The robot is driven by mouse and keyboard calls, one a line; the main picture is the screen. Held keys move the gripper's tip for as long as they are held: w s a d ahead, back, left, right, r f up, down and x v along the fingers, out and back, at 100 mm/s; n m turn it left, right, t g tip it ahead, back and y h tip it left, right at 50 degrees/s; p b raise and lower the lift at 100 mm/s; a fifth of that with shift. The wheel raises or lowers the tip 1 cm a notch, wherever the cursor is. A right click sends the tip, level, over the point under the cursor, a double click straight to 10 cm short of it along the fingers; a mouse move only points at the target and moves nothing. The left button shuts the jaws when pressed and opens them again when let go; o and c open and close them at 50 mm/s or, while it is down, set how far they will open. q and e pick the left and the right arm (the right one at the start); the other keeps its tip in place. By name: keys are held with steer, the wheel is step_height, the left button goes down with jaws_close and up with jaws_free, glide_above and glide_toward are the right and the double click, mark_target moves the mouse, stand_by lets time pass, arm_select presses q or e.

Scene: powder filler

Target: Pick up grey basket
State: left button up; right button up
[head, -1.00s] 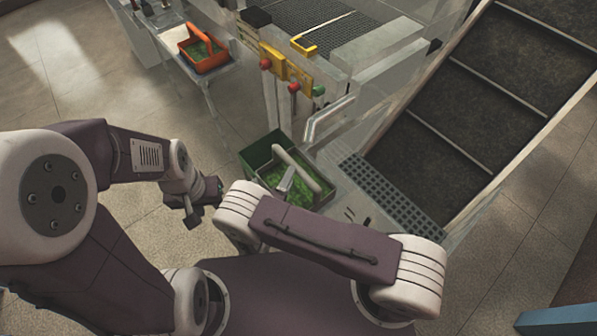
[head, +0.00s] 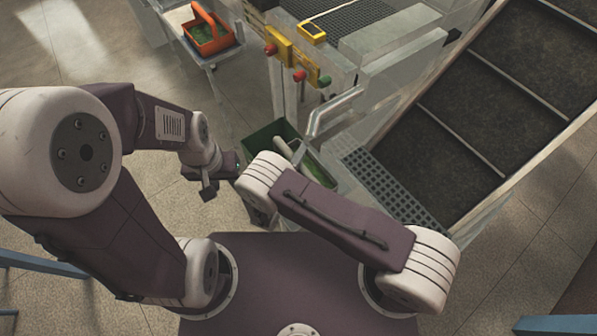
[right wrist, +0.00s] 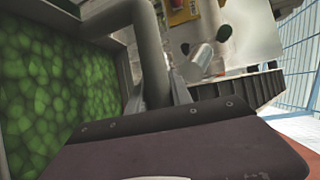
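No clearly grey basket shows in the head view. A dark green basket (head: 264,136) with green contents stands by the machine, and my right arm covers much of it. In the right wrist view, green lumpy contents (right wrist: 55,95) fill the left side, and a thick grey handle (right wrist: 150,50) rises beside them. My right gripper (right wrist: 178,85) is close beside the handle; whether it touches or grips it I cannot tell. My left gripper (head: 207,190) hangs to the left of the basket, apart from it, and its opening is unclear.
An orange basket (head: 212,40) with green contents sits on a stand at upper left. The machine has red knobs (head: 300,76), a bent metal pipe (head: 335,108) and a perforated step (head: 395,190). A dark conveyor (head: 480,105) rises at right. Floor is open at left.

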steer(key=shift+s+a+r, duration=0.15)
steer(key=shift+s+a, duration=0.05)
steer(key=shift+s, duration=0.1)
jaws_close()
steer(key=shift+w, duration=0.15)
stand_by(0.6)
